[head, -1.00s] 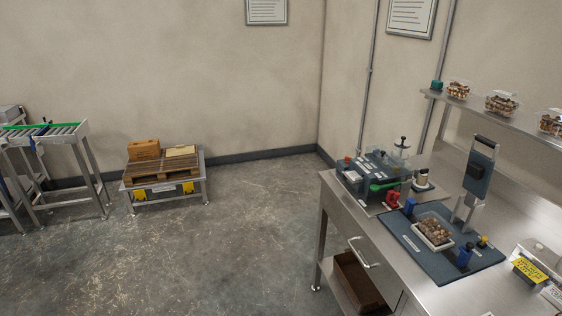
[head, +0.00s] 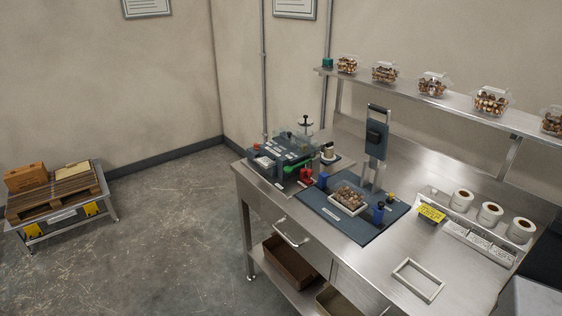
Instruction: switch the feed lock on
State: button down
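No switch can be made out for certain as the feed lock. A small dark machine (head: 268,170) with white labels stands at the far left end of the steel workbench (head: 385,270). It has a clear part on top, a green part along its front, and small controls too small to read. A red piece (head: 306,176) sits at its front right. Beside it, a dark blue station board (head: 345,228) carries an upright post with a dark head (head: 377,135), blue pieces and a filled tray (head: 335,208). My gripper is not in view.
A shelf (head: 425,97) with several filled clear clamshells runs above the bench. Label rolls (head: 490,212), a yellow sign (head: 431,213) and an empty rectangular frame (head: 417,281) are on the bench's right. A pallet stand (head: 60,222) is at left. The floor between is clear.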

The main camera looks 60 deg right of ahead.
aim_at(304, 174)
jog(key=u, duration=1.7)
jog(key=k, duration=0.1)
jog(key=z, duration=3)
jog(key=k, duration=0.9)
jog(key=u, duration=0.2)
jog(key=i, duration=0.65)
